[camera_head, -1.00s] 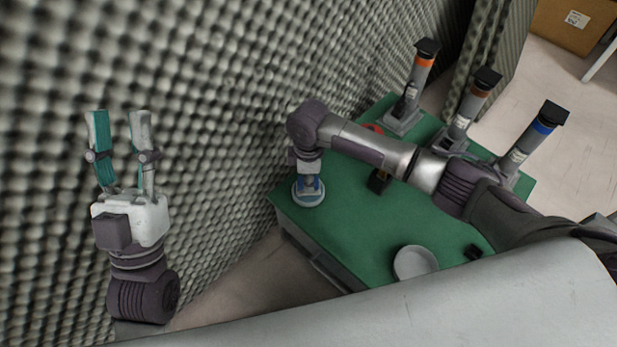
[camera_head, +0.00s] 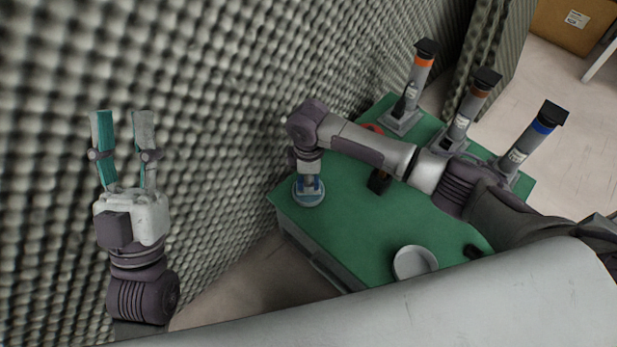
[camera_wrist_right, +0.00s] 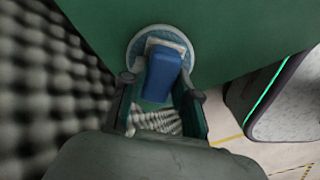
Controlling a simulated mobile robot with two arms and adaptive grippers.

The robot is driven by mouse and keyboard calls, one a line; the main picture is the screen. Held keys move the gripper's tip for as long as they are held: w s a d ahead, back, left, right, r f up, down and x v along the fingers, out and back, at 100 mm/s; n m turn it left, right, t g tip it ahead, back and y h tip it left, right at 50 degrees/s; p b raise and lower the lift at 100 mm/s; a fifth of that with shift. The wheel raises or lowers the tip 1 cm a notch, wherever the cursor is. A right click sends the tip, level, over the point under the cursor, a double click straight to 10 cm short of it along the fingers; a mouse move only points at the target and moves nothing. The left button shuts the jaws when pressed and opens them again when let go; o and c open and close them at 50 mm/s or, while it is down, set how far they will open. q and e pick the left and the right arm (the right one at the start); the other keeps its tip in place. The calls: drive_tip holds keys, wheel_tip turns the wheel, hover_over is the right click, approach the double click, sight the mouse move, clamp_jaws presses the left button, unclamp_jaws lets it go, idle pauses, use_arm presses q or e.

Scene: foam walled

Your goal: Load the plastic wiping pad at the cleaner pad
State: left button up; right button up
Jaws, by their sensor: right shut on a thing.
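A white round dish-like piece (camera_head: 404,264), perhaps the plastic wiping pad, lies at the table's front edge, partly hidden by a pale surface. My left gripper (camera_head: 122,114) is open and empty, pointing up by the foam wall, away from the table.
Three grey upright devices with orange (camera_head: 424,62), brown (camera_head: 480,92) and blue (camera_head: 543,127) bands stand along the table's far right side. A small black object (camera_head: 379,181) and a red item (camera_head: 373,129) lie under my right arm. The green table's (camera_head: 350,230) front middle is clear.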

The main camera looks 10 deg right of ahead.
use_arm(q)
drive_tip(key=shift+w+d+f+g+y+p, duration=0.15)
drive_tip(key=shift+w+f+g+y+p, duration=0.3)
drive_tip(key=shift+w+f+g, duration=0.6)
idle(4.6)
